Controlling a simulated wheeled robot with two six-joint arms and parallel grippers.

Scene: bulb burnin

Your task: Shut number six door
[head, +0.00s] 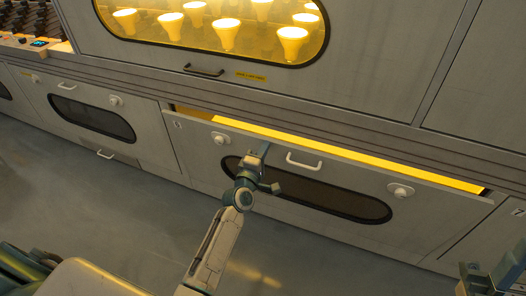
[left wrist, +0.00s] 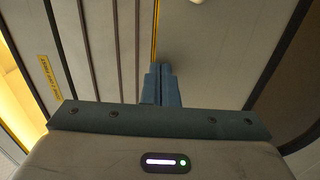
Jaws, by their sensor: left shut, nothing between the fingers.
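The middle lower door (head: 300,178) has a dark oval window, a white bar handle (head: 304,161) and two round white knobs. It leans out at its top, and a yellow-lit gap (head: 345,153) shows along its upper edge. A small tag at its left is too small to read. My left gripper (head: 264,148) is shut and empty at the front of this door, near its top edge and left of the handle. In the left wrist view its fingers (left wrist: 160,84) are together beside the thin yellow gap; I cannot tell whether they touch the door.
Above is a cabinet with a window of glowing bulbs (head: 228,34) and a dark handle (head: 204,70). A closed lower door (head: 93,117) stands at left, and a panel marked 7 (head: 516,212) at right. The grey floor (head: 95,205) in front is clear.

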